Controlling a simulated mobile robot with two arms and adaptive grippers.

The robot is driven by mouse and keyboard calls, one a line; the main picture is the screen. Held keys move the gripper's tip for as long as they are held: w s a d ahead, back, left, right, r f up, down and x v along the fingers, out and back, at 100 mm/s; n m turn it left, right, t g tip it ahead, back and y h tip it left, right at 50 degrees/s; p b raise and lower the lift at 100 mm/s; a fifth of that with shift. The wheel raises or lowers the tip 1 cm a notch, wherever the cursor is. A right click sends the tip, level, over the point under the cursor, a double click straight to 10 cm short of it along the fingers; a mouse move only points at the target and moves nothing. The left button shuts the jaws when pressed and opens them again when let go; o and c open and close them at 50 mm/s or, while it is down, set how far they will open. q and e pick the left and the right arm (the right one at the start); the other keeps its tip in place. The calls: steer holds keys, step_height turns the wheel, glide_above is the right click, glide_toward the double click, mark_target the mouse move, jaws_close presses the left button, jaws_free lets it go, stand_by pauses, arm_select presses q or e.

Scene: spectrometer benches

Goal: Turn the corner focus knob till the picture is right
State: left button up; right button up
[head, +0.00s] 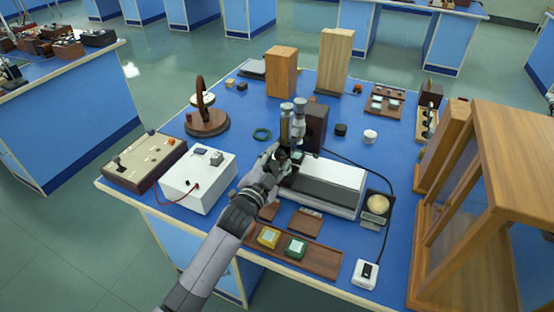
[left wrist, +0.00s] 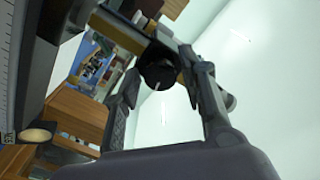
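The instrument with upright silver and brass tubes (head: 299,120) stands on the blue bench behind a long white-topped box (head: 325,182). My left gripper (head: 283,158) reaches its lower front from the left. In the left wrist view, a round black knob (left wrist: 159,74) with a pale mark lies between the two fingertips of my left gripper (left wrist: 160,78). The fingers are apart, with small gaps seeming to show beside the knob; contact is unclear. The knob is not clearly visible in the head view, where the gripper covers that area. My right gripper is not in view.
A white power box (head: 198,182) stands left of my arm. A wooden tray (head: 325,262) with yellow and green blocks lies in front. A large wooden cabinet (head: 520,130) stands at the right. A dial gauge (head: 378,205) and white switch box (head: 366,274) are nearby.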

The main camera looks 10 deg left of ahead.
arm_select(q)
steer(key=shift+o, duration=0.8)
steer(key=v, duration=1.2)
